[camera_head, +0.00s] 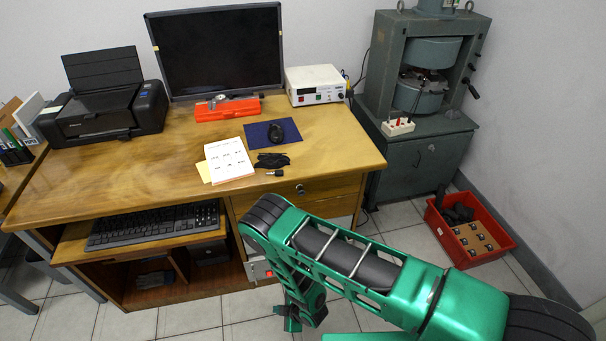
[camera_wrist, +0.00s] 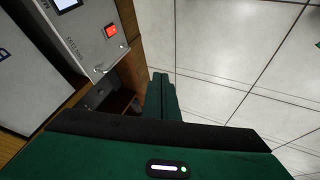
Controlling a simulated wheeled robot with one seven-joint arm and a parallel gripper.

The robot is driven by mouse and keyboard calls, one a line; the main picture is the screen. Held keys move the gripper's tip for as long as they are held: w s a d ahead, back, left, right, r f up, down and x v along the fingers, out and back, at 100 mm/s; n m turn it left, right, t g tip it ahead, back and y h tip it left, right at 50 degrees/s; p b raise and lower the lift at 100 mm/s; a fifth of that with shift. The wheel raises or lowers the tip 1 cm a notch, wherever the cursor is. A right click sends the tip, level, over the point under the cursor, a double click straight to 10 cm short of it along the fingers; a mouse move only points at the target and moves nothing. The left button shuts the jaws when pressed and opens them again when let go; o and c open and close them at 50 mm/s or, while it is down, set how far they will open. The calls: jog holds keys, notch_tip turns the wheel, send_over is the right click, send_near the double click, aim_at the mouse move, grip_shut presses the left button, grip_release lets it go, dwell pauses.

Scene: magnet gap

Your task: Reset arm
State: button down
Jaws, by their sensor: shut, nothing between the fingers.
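My green arm reaches from the lower right of the head view and bends down at the front of the wooden desk (camera_head: 130,190). My gripper (camera_head: 292,322) hangs low in front of the desk's right part, at the bottom of the head view. In the wrist view my gripper (camera_wrist: 160,80) shows as dark green fingers, shut together with nothing between them. The fingers point past a grey box with a red switch (camera_wrist: 112,31) and over the tiled floor. The fingers look apart from the box and the desk.
The desk bears a printer (camera_head: 101,105), a monitor (camera_head: 218,50), a white instrument (camera_head: 315,85) and papers (camera_head: 229,160). A keyboard (camera_head: 152,225) lies on the lower shelf. A grey magnet machine (camera_head: 420,95) and a red crate (camera_head: 470,228) stand right. Tiled floor (camera_wrist: 240,70) is free beside the desk.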

jog(key=w+d+r+m+h, duration=0.1)
jog(key=w+d+r+m, duration=0.25)
jog(key=w+r, duration=0.6)
jog(key=w+d+r+m+h, duration=0.2)
jog(key=w+d+r, duration=0.2)
jog(key=w+r, duration=0.5)
jog(key=w+d+r+m+h, duration=0.1)
jog(key=w+d+r+m, duration=0.15)
jog(key=d+r, duration=0.75)
jog(key=w+d+r+m+h, duration=0.1)
jog(key=d+r+m+h, duration=0.15)
jog(key=d+r, duration=0.75)
jog(key=s+d+r+m+g, duration=0.1)
jog(key=s+d+r+m, duration=0.2)
jog(key=s+d+r, duration=0.45)
jog(key=s+d+r+m+g, duration=0.1)
jog(key=s+d+r+m, duration=0.3)
jog(key=d+r, duration=0.6)
jog(key=s+d+r+m, duration=0.1)
jog(key=s+r, duration=0.3)
jog(key=s, duration=0.4)
jog(key=s+d+r+m+g, duration=0.1)
jog(key=s+d+r+m, duration=0.1)
jog(key=s, duration=0.7)
jog(key=s+d+r+m+g, duration=0.1)
jog(key=s+r+m, duration=0.4)
jog(key=s, duration=0.4)
jog(key=shift+d+r+y, duration=0.35)
jog(key=shift+d, duration=0.05)
